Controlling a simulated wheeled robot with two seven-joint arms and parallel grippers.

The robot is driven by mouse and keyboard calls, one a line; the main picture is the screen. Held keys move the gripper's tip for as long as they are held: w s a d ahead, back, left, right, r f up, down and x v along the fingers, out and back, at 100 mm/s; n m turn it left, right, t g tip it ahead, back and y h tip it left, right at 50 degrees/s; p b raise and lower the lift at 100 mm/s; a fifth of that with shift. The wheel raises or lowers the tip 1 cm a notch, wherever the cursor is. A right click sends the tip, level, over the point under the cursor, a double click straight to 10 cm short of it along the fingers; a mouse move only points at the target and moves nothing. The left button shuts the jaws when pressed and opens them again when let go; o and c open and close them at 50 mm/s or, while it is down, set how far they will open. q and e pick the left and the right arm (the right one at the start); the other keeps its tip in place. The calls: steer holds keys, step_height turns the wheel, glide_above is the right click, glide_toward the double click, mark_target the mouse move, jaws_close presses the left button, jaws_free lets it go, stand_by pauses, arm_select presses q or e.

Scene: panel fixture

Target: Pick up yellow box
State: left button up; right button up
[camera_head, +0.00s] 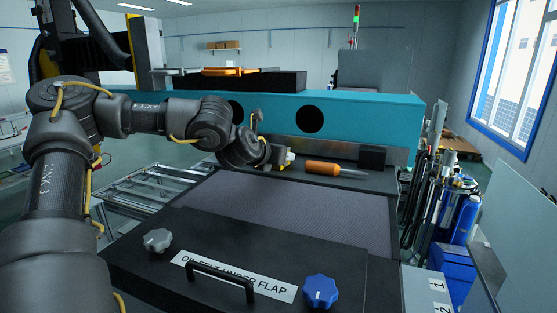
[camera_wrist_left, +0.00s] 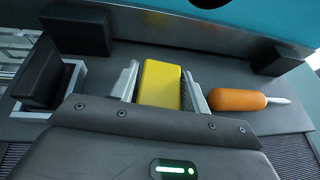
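The yellow box (camera_wrist_left: 160,84) lies on the dark grey ledge at the back of the fixture. In the left wrist view it sits between the two pale fingers of my left gripper (camera_wrist_left: 160,88). The fingers are spread on either side of it, with a small gap showing at the left finger; contact at the right finger is hard to judge. In the head view my left gripper (camera_head: 283,158) is low over the ledge, and the box is mostly hidden there. My right gripper is in neither view.
An orange-handled screwdriver (camera_head: 322,169) lies right of the gripper. A black block (camera_head: 372,157) stands further right. A teal beam (camera_head: 370,112) runs behind the ledge. In the wrist view a white tray (camera_wrist_left: 72,80) with a black block is at left. A black flap (camera_head: 215,235) lies in front.

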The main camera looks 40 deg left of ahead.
arm_select(q)
steer(key=c, duration=0.6)
steer(key=shift+r, duration=0.1)
